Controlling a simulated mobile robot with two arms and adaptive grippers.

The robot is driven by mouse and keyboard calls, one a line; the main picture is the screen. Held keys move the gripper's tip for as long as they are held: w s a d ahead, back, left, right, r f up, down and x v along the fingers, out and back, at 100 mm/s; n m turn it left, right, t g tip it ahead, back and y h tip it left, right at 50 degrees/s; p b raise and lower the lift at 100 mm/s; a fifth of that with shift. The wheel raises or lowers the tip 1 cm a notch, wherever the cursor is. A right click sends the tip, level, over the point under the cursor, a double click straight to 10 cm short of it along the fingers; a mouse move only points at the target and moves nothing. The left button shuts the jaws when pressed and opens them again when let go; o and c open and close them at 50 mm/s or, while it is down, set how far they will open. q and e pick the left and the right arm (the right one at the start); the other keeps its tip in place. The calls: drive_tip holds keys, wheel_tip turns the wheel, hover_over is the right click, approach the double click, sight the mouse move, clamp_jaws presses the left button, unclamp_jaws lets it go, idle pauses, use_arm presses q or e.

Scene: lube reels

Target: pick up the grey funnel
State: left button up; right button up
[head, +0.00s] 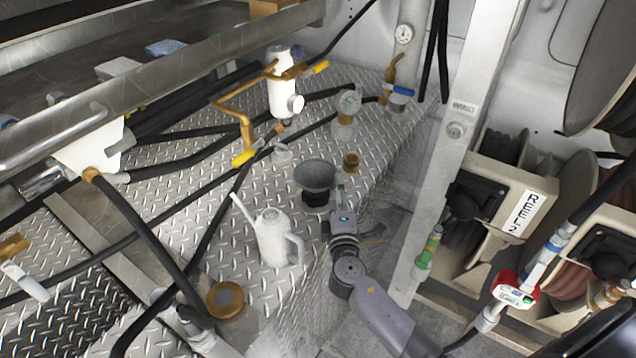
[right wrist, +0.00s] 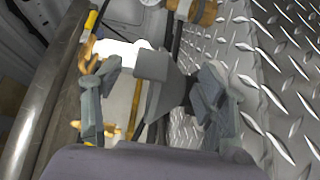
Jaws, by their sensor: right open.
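The grey funnel (head: 316,174) stands mouth up on the diamond-plate deck (head: 262,190), with a dark part below its bowl. My right gripper (head: 341,196) is open just to the right of the funnel. In the right wrist view the funnel (right wrist: 152,76) shows between the spread fingers of the right gripper (right wrist: 158,95), its wide end towards the left finger. I cannot tell whether either finger touches it. My left gripper is in no view.
A white watering can (head: 272,240) stands close in front of the funnel. A brass fitting (head: 351,162) and a clear jar (head: 346,122) are behind it. Black hoses (head: 205,205) cross the deck to the left. A pale post (head: 437,165) and hose reels (head: 500,190) stand right.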

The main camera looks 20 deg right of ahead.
drive_tip(key=p+x, duration=0.1)
drive_tip(key=x, duration=0.3)
drive_tip(key=shift+w+d+r+p, duration=0.2)
drive_tip(key=shift+d+p, duration=0.15)
drive_tip(key=shift+w+d+f, duration=0.1)
drive_tip(key=shift+w+d, duration=0.05)
drive_tip(key=shift+w, duration=0.25)
drive_tip(key=shift+s, duration=0.1)
drive_tip(key=shift+c, duration=0.5)
drive_tip(key=c, duration=1.1)
drive_tip(key=shift+c, duration=0.5)
drive_tip(key=shift+r, duration=0.2)
